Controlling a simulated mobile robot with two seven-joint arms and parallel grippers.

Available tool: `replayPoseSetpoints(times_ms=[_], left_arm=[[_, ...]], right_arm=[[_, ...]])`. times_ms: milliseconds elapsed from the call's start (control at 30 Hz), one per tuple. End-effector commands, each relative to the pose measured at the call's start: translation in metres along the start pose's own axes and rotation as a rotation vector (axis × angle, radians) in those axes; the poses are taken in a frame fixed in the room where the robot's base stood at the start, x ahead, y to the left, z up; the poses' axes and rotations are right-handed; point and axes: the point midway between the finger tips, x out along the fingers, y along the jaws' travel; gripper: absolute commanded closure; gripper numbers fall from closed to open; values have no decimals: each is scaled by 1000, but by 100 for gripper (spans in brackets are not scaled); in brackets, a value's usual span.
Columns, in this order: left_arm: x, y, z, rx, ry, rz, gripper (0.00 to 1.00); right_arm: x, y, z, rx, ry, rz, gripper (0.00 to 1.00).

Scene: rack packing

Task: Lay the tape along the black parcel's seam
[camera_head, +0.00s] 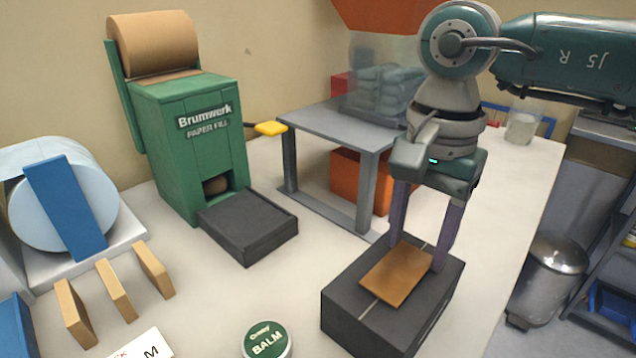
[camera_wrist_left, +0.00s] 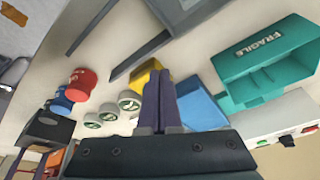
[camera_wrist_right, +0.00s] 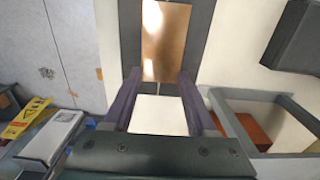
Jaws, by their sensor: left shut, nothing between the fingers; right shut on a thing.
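The black parcel (camera_head: 340,302) stands on the white table at the front right, with a pale seam line (camera_head: 368,311) across its top. The brown tape (camera_head: 398,275) is over the middle of the top, its long side along the seam; I cannot tell whether it touches the parcel. The seam shows beyond both ends of the tape. My right gripper (camera_head: 421,256) is shut on the tape, its fingers wide apart at the tape's far end. The tape also shows in the right wrist view (camera_wrist_right: 165,42). My left gripper (camera_wrist_left: 164,78) is shut and empty, away from the parcel.
A green paper-fill machine (camera_head: 185,150) with a dark tray (camera_head: 248,225) stands left of the parcel. A grey stand (camera_head: 335,124) is behind it. A balm tin (camera_head: 267,341) lies at the front. A teal bin (camera_wrist_left: 270,60) shows in the left wrist view.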

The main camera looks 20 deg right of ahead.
Motion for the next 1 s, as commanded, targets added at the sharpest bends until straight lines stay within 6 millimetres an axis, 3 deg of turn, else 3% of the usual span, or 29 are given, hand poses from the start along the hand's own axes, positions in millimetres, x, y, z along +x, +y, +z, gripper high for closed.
replayPoseSetpoints(times_ms=[167,200,500,800,1000], left_arm=[[4,0,2,0,0,0,100],[4,0,2,0,0,0,100],[4,0,1,2,-1,-1,100],[4,-1,2,5,-1,-4,100],[6,-1,2,5,-1,-4,100]], right_arm=[[5,0,0,0,0,0,93],[4,0,0,0,0,0,42],[4,0,0,0,0,0,8],[1,0,0,0,1,-1,8],[-29,-1,-1,-1,4,-5,8]])
